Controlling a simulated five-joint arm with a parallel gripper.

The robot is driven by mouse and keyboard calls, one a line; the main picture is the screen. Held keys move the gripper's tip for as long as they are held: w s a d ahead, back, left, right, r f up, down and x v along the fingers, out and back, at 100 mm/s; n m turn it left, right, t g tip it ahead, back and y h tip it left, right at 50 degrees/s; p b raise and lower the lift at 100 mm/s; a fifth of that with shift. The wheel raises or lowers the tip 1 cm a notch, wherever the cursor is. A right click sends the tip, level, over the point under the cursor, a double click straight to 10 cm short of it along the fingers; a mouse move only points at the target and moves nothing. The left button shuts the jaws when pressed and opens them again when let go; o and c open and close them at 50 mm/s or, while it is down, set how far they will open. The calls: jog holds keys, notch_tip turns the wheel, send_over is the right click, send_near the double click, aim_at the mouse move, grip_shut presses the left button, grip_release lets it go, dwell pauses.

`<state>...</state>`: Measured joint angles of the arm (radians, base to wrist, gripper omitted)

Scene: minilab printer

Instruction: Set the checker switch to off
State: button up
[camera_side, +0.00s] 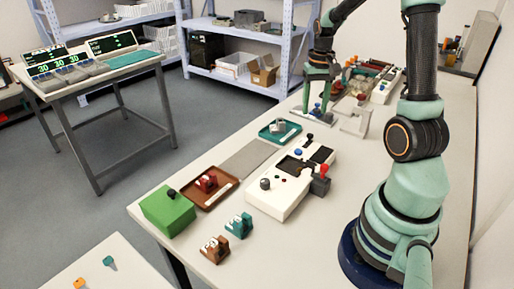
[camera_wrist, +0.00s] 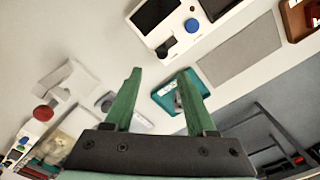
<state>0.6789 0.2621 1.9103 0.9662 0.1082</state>
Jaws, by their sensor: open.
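I cannot tell which part is the checker switch. A white device (camera_side: 285,205) stands mid-table in the side view, with dark panels, a blue button (camera_side: 298,152), a black knob (camera_side: 310,137), a grey dial (camera_side: 265,184) and a red-topped dark part (camera_side: 321,179) at its right edge. Part of it shows at the top of the wrist view (camera_wrist: 147,32), with a blue button (camera_wrist: 192,25) and a dark round knob (camera_wrist: 165,48). My gripper (camera_side: 317,112) is open and empty, above the table beyond this device; its two green fingers (camera_wrist: 160,72) are apart in the wrist view.
A grey mat (camera_side: 246,158), brown tray (camera_side: 229,188) and green box (camera_side: 168,212) lie toward the front left. A white stand (camera_side: 356,117) is right of my gripper. Cluttered equipment (camera_side: 382,88) stands behind.

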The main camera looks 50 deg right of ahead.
notch_tip(320, 180, up, 4)
jog(key=shift+f, duration=0.1)
dwell(0.4)
jog(key=s+a+r+n+t, duration=0.1)
jog(key=a+r+n+t, duration=0.1)
jog(key=a, duration=1)
jog(key=s+a+r+n+t, duration=0.1)
jog(key=a+r+n+t, duration=0.2)
jog(key=a, duration=0.9)
notch_tip(320, 180, up, 2)
jog(key=n, duration=0.4)
jog(key=shift+a+t, duration=0.3)
jog(key=shift+a, duration=0.05)
